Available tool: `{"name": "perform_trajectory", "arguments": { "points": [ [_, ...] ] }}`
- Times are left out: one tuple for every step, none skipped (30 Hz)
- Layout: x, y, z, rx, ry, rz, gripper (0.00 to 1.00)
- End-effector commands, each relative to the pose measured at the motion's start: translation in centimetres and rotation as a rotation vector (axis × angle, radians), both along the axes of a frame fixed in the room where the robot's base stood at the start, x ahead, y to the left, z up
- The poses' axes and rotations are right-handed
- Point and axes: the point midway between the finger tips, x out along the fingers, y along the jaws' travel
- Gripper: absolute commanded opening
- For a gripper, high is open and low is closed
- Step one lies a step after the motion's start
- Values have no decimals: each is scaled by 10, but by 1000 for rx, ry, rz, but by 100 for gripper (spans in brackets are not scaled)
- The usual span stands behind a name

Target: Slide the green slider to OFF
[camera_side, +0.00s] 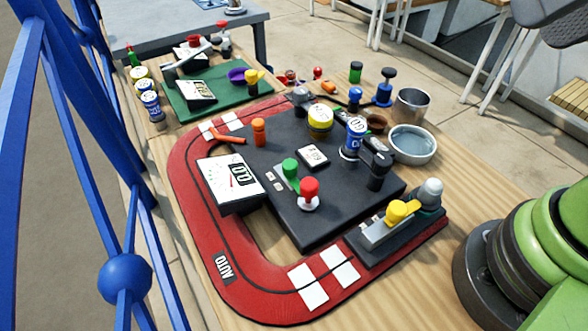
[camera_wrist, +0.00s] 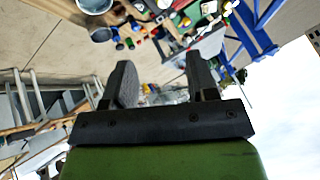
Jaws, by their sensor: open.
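The green slider (camera_side: 289,169) has a round green knob and a green base strip. It sits on the black panel (camera_side: 330,215), just behind a red knob (camera_side: 308,190) on a white base. Small pale labels (camera_side: 276,180) lie beside the slider; their text is too small to read. My gripper (camera_wrist: 160,80) shows in the wrist view with its two dark fingers apart and nothing between them. It is outside the side view, away from the panel. I cannot make out the green slider in the wrist view.
A red track mat (camera_side: 190,230) surrounds the panel. A white meter (camera_side: 230,183), a yellow lever (camera_side: 398,211), an orange lever (camera_side: 228,136), a blue-labelled cylinder (camera_side: 355,134) and a black knob (camera_side: 378,168) stand around the slider. A blue railing (camera_side: 125,277) runs along the left.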

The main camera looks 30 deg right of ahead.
Motion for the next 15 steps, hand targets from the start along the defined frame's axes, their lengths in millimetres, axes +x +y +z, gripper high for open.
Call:
{"name": "perform_trajectory", "arguments": {
  "points": [
    [5, 2, 1, -3, 16, 12, 53],
    [9, 3, 2, -5, 28, 21, 53],
    [16, 5, 3, -10, 48, 36, 53],
    [22, 7, 4, -15, 65, 51, 53],
    [29, 9, 4, -21, 86, 66, 53],
    [40, 14, 5, -30, 112, 90, 53],
    [49, 17, 4, -37, 133, 108, 53],
    [58, 21, 3, -47, 155, 126, 53],
    [69, 27, 0, -58, 183, 151, 53],
    [78, 32, -2, -66, 203, 169, 53],
    [86, 37, -6, -76, 224, 187, 53],
    [97, 44, -11, -89, 251, 212, 53],
    [105, 50, -16, -99, 271, 229, 53],
    [113, 55, -21, -109, 292, 247, 53],
    [123, 64, -30, -124, 319, 271, 53]
  ]
}}
